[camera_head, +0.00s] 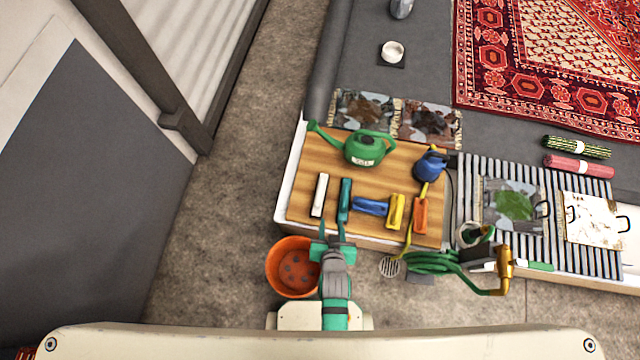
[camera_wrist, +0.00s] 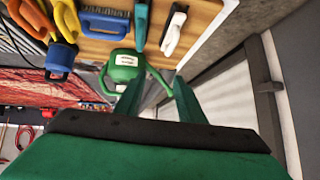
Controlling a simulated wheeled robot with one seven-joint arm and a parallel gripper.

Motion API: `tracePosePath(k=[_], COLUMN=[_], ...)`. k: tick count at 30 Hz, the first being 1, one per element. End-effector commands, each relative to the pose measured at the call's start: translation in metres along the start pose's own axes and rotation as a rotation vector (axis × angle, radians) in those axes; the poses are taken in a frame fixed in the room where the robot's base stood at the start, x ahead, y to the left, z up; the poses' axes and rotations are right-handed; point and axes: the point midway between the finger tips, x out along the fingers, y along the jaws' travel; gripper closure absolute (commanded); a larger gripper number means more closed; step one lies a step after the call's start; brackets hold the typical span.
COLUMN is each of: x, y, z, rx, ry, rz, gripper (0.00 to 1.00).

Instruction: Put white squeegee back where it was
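The white squeegee (camera_head: 319,195) lies on the wooden board at the left end of a row of coloured tools. In the wrist view, it (camera_wrist: 174,32) shows at the top, with a dark strip along one side. My gripper (camera_head: 332,226) is at the front edge of the board, just below the white squeegee and the teal tool (camera_head: 344,201). Its two green fingers stand apart in the wrist view (camera_wrist: 158,95), with nothing held between them. I cannot tell its exact height above the board.
The wooden board (camera_head: 290,207) also holds a blue brush (camera_head: 370,206), yellow (camera_head: 396,211) and orange (camera_head: 420,215) tools, a green watering can (camera_head: 365,148) and a blue sprayer (camera_head: 430,166). An orange bucket (camera_head: 293,268) stands left of my gripper. A green hose (camera_head: 440,262) lies right.

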Motion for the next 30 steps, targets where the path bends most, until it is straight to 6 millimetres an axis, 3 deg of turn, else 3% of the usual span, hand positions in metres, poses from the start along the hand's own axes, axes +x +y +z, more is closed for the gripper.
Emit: tracePosePath(k=[1, 8, 18, 24, 30], x=[-0.019, -0.101, -0.224, -0.264, -0.273], y=[-0.001, -0.013, -0.038, -0.045, -0.047], z=[0.001, -0.019, -0.073, -0.097, -0.103], rx=[-0.011, -0.057, -0.099, -0.108, -0.110], ry=[0.028, 0.186, 0.411, 0.488, 0.507], rz=[-0.001, -0.012, -0.026, -0.026, -0.026], gripper=[0.65, 0.65, 0.65, 0.65, 0.65])
